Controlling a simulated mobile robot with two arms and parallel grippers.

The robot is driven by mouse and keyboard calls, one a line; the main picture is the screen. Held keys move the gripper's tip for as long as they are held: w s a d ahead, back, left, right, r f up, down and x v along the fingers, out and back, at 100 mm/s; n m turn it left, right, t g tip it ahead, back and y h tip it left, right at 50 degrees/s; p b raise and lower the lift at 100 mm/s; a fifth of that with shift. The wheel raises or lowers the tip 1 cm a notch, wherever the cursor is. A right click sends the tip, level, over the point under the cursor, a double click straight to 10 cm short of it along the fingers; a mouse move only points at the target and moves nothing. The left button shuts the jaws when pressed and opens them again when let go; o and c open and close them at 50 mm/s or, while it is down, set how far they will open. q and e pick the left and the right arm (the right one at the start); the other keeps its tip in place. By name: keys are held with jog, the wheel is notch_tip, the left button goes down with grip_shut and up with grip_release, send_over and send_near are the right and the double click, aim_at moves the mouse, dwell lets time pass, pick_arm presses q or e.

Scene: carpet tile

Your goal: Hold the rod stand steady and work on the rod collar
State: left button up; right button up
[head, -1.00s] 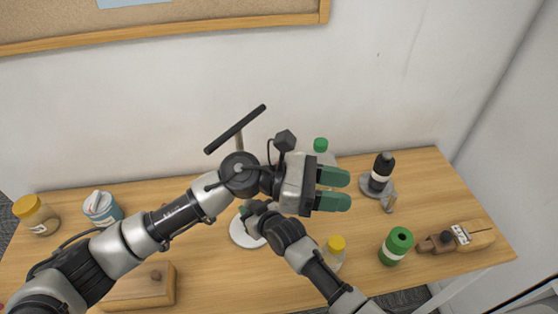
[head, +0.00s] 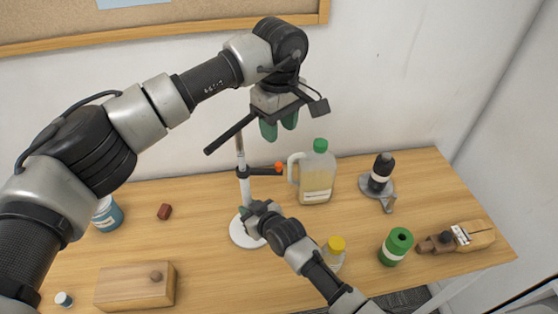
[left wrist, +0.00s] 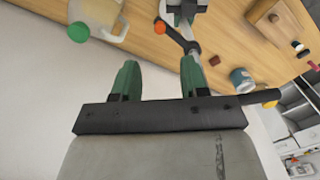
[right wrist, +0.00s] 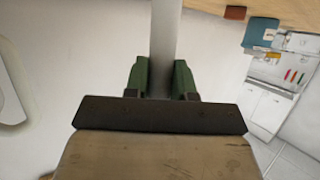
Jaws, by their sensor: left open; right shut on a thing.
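The rod collar (head: 246,171) is a dark clamp partway up the pole with an orange-tipped arm (head: 279,167) pointing right. The orange tip also shows in the left wrist view (left wrist: 159,27). My left gripper (head: 279,130) is open and empty, pointing down above the collar's arm, right of the pole's top. My right gripper (head: 258,211) is shut on the pole low down, below the collar; the pole shows between its fingers in the right wrist view (right wrist: 165,45).
A jug with a green cap (head: 317,180) stands right of the collar. A wooden box (head: 136,286) and a blue tin (head: 107,214) are left.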

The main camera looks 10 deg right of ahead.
aim_at(279, 164)
pick_arm(q)
notch_tip(279, 164, down, 10)
jog(key=shift+f, duration=0.2)
grip_shut()
dwell(0.4)
